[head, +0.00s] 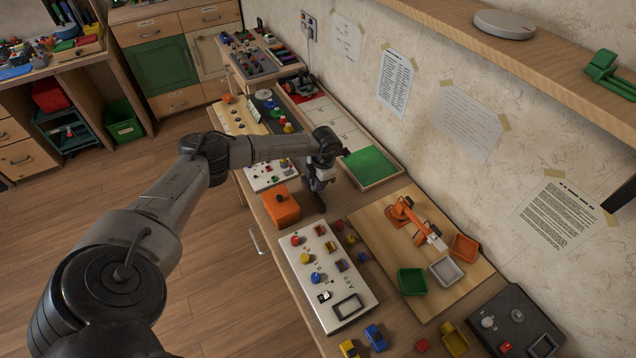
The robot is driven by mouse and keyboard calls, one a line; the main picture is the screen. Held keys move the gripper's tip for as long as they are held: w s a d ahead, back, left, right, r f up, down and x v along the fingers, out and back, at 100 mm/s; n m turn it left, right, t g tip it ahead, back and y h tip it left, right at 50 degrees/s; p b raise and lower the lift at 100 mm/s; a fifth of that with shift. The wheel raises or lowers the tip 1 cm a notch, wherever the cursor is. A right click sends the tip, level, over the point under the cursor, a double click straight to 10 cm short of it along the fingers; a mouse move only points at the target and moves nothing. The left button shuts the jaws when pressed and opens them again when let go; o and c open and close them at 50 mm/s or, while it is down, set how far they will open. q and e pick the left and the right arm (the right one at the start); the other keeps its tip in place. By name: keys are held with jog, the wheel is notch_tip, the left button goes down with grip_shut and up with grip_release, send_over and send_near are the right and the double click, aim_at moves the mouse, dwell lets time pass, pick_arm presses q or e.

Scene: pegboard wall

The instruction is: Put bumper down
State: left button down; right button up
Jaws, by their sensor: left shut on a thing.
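My left arm comes in from the lower left and reaches across to the workbench. My left gripper (319,198) points down over the bench, between the orange box and the tray with the green panel. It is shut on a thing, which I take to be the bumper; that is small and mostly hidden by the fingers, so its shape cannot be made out. I cannot tell whether it touches the bench top. My right gripper is not in view.
An orange box (281,207) stands just left of the gripper. A green-panelled tray (369,166) lies to its right. In front are a white board (326,272) with several coloured parts and a wooden board (376,232) with an orange toy arm (412,219) and small bins.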

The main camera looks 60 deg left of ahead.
pick_arm(q)
jog(key=c, duration=1.1)
grip_release()
jog(key=shift+f, duration=0.1)
